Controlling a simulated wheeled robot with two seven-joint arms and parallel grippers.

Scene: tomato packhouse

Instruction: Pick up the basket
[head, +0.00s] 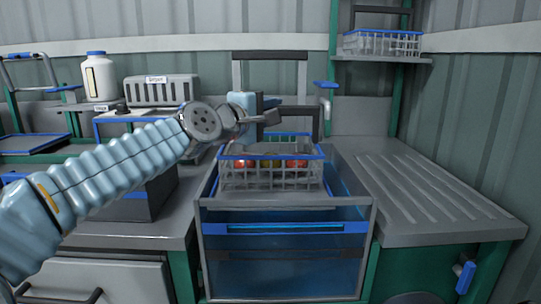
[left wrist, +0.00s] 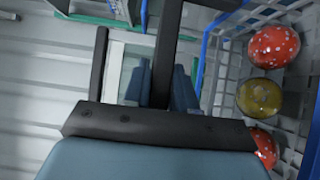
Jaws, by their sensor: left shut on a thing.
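The basket (head: 270,178) is pale wire with a blue rim and holds red and olive-coloured tomatoes. It is at the top of the clear-sided tank (head: 285,203); I cannot tell whether its base rests on anything. My left gripper (head: 268,113) is above the basket, shut on its dark handle (head: 295,108). In the left wrist view the dark handle bar (left wrist: 168,45) runs between the fingers of my gripper (left wrist: 162,82), and the basket (left wrist: 225,65) with its tomatoes is at the right. My right gripper is not in view.
A ribbed grey drainboard (head: 425,195) to the right is empty. Left are a white jug (head: 98,78), a grey crate (head: 162,92) and a dark bin (head: 150,200). A dark-topped frame (head: 270,55) stands behind. Another wire basket (head: 382,43) sits on the high shelf.

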